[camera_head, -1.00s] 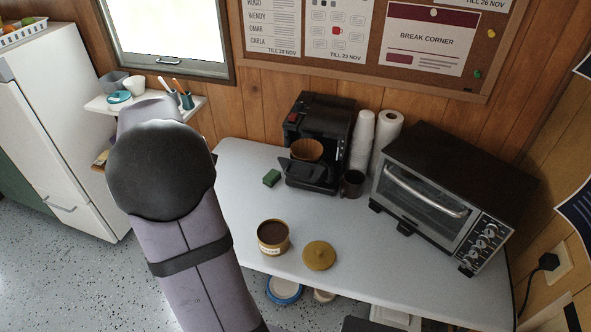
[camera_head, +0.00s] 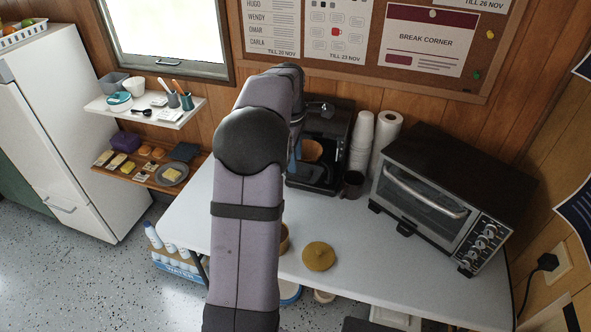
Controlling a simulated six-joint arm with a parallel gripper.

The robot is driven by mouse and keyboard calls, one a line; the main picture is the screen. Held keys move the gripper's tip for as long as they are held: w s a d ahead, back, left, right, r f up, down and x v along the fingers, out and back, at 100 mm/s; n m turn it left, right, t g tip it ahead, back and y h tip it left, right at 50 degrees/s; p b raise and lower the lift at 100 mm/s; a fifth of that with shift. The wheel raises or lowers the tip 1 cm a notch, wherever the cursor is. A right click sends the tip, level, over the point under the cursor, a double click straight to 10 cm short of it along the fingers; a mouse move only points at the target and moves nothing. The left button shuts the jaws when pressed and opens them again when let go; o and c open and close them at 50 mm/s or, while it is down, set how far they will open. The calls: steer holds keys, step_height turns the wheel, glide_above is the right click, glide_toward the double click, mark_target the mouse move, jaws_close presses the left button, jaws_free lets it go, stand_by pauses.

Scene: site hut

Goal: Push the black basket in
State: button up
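The black coffee machine (camera_head: 335,122) stands at the back of the white table. Its black basket (camera_head: 316,170) sticks out at the front, with a brown filter (camera_head: 312,150) in it. My arm covers the left side of the machine and part of the basket. My arm reaches up from the bottom of the picture and bends down at the machine's left front. The end of my gripper (camera_head: 295,158) is mostly hidden behind my own arm, close to the basket's left side. I cannot tell whether it touches the basket or whether its fingers are open.
A dark mug (camera_head: 352,184), stacked white cups (camera_head: 361,140) and a paper roll (camera_head: 386,138) stand right of the machine. A toaster oven (camera_head: 440,205) fills the table's right side. A mustard lid (camera_head: 319,257) lies in front, beside a mostly hidden tin (camera_head: 284,238).

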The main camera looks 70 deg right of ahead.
mark_target(296, 176)
steer(key=shift+d+f+p, duration=0.15)
steer(key=shift+f+p, duration=0.1)
steer(key=shift+f, duration=0.75)
steer(key=shift+d+f+p, duration=0.2)
steer(key=shift+f+p, duration=0.1)
steer(key=shift+f, duration=0.7)
steer(key=shift+d+f+p, duration=0.15)
steer(key=shift+f+p, duration=0.1)
steer(key=shift+f, duration=0.75)
jaws_close()
